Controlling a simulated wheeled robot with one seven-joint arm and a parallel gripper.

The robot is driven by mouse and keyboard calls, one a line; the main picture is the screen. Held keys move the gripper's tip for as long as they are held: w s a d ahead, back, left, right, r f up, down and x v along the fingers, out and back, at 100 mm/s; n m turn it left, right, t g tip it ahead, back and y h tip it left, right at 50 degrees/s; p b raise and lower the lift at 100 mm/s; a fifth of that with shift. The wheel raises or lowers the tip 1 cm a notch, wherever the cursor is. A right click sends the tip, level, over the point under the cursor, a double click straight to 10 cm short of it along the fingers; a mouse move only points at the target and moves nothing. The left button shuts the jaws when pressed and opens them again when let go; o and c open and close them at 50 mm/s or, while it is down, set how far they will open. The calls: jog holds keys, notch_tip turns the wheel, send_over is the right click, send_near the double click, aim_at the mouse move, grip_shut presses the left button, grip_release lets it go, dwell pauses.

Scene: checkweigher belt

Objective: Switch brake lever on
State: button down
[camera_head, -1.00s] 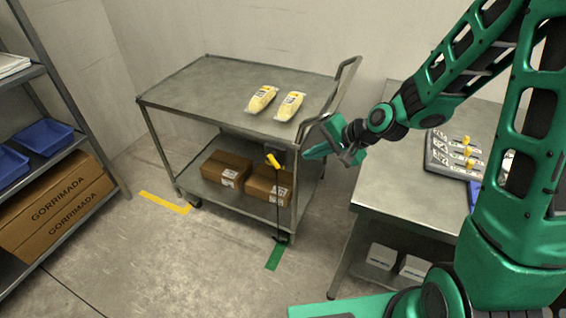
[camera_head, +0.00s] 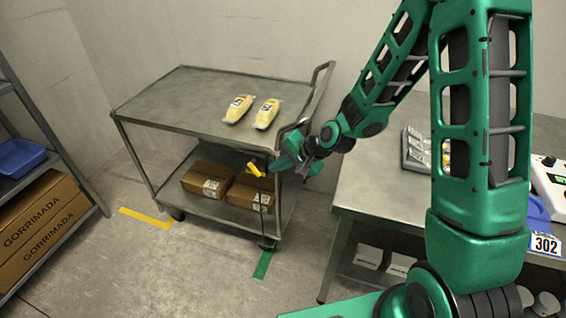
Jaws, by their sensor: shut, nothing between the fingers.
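The brake lever is a small yellow handle (camera_head: 255,170) at the near right end of the grey metal cart (camera_head: 150,88), just below the top shelf. It slants in the picture, and a thin dark rod runs down beneath it towards the floor. My gripper (camera_head: 274,166) is shut and empty. Its tips are just right of the yellow handle, close to it; I cannot tell if they touch. The mount behind the lever is partly hidden by my gripper.
Two yellow packs (camera_head: 238,109) lie on the cart top, and cartons (camera_head: 207,180) sit on its lower shelf. A metal table (camera_head: 375,185) stands at right, a shelf rack with a blue bin (camera_head: 20,158) at left. Green floor tape (camera_head: 263,264) lies by the near caster.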

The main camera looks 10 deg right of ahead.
aim_at(258, 173)
jog(key=shift+w+a+r+x, duration=0.1)
jog(key=shift+x, duration=0.95)
jog(key=shift+w+a+r+x, duration=0.1)
jog(key=shift+x, duration=0.95)
jog(key=shift+a+r+x, duration=0.1)
jog(key=shift+x, duration=0.95)
